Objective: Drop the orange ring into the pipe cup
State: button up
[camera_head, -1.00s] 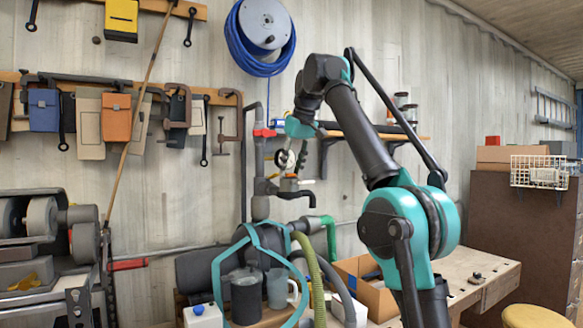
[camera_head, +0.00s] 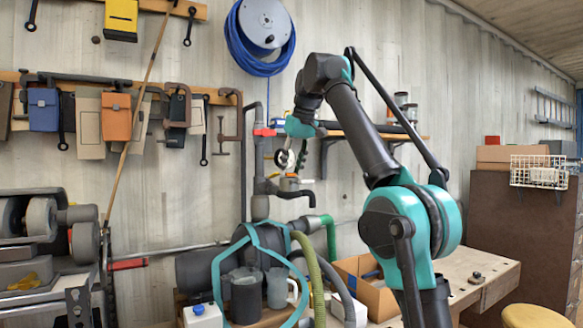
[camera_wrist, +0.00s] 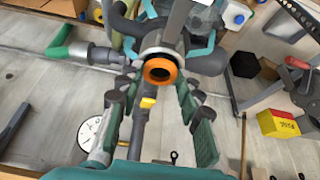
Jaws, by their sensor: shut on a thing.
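The orange ring (camera_wrist: 160,69) shows in the wrist view between the tips of my gripper (camera_wrist: 156,82), with its dark opening facing the camera. The grey pipe cup (camera_wrist: 158,50) lies directly behind and around it, so I cannot tell whether the ring touches the cup or is inside it. My fingers stand apart by about the ring's width and are shut on it. In the head view, the ring (camera_head: 291,176) is a small orange patch at the pipe cup (camera_head: 291,185), just under my gripper (camera_head: 298,166).
Pipework with a red-handled valve (camera_head: 264,132) stands close to the left of my gripper. A shelf with jars (camera_head: 401,98) is behind my arm. Below are a teal frame (camera_head: 217,280), mugs (camera_head: 245,297) and a cardboard box (camera_head: 378,296).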

jog(key=o, duration=0.8)
jog(key=shift+o, duration=0.2)
jog(key=shift+r, duration=0.15)
jog(key=shift+v, duration=0.95)
jog(key=s+d, duration=0.7)
jog(key=s, duration=0.3)
jog(key=shift+d+r, duration=0.2)
jog(key=shift+r, duration=0.2)
